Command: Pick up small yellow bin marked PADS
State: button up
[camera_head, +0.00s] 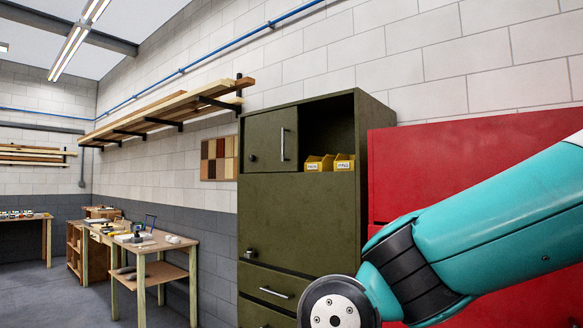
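Two small yellow bins sit side by side in the open upper right compartment of a tall olive-green cabinet (281,215). The left yellow bin (322,160) and the right yellow bin (346,158) each have a white front label with dark lettering. The lettering is too small to read surely, so I cannot tell which is marked PADS. My teal and black arm crosses the lower right of the view, in front of the cabinet's lower right part. My gripper is not in view.
A closed door with a handle is left of the open compartment; drawers are below. A red cabinet (440,160) stands right of it, partly behind my arm. A wooden workbench (160,243) with tools stands left. Open floor (80,300) shows at lower left.

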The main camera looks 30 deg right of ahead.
aim_at(321, 164)
jog(key=u, duration=0.5)
jog(key=i, duration=2)
jog(key=z, duration=1)
jog(key=i, duration=0.85)
jog(key=z, duration=0.75)
